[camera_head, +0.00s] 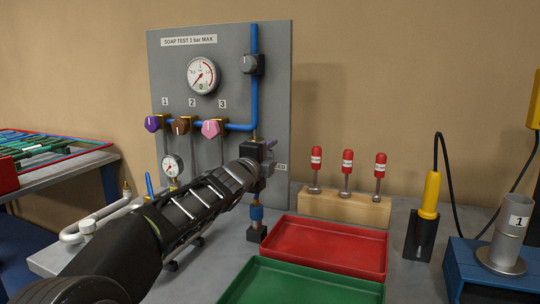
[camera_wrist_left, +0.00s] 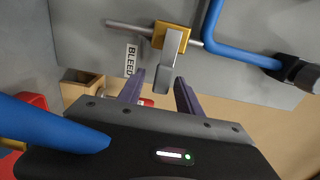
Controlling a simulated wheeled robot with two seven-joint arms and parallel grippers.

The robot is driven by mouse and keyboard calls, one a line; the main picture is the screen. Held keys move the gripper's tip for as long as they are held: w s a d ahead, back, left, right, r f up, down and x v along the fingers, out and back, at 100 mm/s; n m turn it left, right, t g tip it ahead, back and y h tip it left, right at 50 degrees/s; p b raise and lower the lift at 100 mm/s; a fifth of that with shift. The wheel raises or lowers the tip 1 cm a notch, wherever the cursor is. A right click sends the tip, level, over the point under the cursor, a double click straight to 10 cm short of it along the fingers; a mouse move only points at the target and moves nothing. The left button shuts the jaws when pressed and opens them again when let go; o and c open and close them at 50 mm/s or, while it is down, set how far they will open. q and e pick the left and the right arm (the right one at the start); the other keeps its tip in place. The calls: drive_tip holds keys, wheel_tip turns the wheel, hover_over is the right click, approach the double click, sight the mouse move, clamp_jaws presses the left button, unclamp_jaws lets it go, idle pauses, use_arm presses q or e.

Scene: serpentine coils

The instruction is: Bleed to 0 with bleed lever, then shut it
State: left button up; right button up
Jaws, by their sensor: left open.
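In the left wrist view the grey bleed lever (camera_wrist_left: 170,65) hangs from a brass valve (camera_wrist_left: 171,36) on a metal pipe, beside the BLEED label (camera_wrist_left: 131,60). My left gripper (camera_wrist_left: 159,80) is open, and the lever's free end appears between its two fingertips. I cannot tell whether either finger touches it. In the head view my left gripper (camera_head: 264,158) is at the panel's lower right and hides most of the bleed valve. The round gauge (camera_head: 202,75) is on the grey panel (camera_head: 270,90); its reading is too small to tell. My right gripper is not in view.
Purple, brown and pink knobs (camera_head: 211,128) line the panel, with a grey knob (camera_head: 251,63) on the blue pipe. A small gauge (camera_head: 172,165) sits below. Red (camera_head: 330,272) and green trays (camera_head: 225,299), and a wooden block (camera_head: 345,210) with red-handled tools, stand to the right.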

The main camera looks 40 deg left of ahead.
sight(269, 154)
use_arm(q)
drive_tip(key=v, duration=0.6)
drive_tip(key=shift+s+r, duration=0.1)
drive_tip(key=shift+s, duration=0.2)
drive_tip(key=shift+s+d, duration=0.25)
drive_tip(key=shift+s, duration=0.3)
